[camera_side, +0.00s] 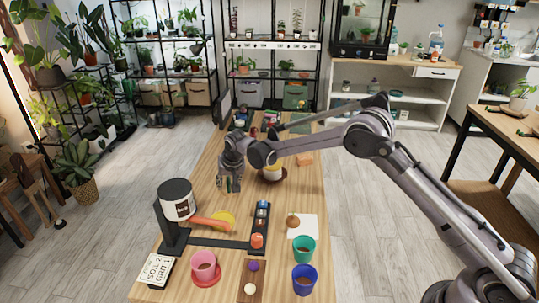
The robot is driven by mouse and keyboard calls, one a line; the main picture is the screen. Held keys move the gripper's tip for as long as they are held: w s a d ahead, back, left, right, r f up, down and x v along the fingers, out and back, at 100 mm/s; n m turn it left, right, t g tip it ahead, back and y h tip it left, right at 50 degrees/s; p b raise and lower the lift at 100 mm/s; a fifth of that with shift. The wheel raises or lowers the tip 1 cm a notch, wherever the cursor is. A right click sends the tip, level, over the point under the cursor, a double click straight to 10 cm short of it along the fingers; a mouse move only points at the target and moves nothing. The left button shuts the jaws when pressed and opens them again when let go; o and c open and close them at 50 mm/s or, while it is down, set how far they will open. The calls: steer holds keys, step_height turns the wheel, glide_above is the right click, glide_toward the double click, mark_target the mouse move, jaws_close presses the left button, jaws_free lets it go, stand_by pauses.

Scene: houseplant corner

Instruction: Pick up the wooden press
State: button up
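A small round brown wooden-looking piece (293,220) lies on a white sheet (307,233) at the right side of the table. It may be the wooden press, but it is too small to be sure.
A black stand (172,226) with a white canister (177,199) is at front left. A pink pot (204,265), green cup (304,248) and blue cup (304,279) stand at the front.

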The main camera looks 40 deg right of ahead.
jaws_close()
steer(key=shift+r, duration=0.15)
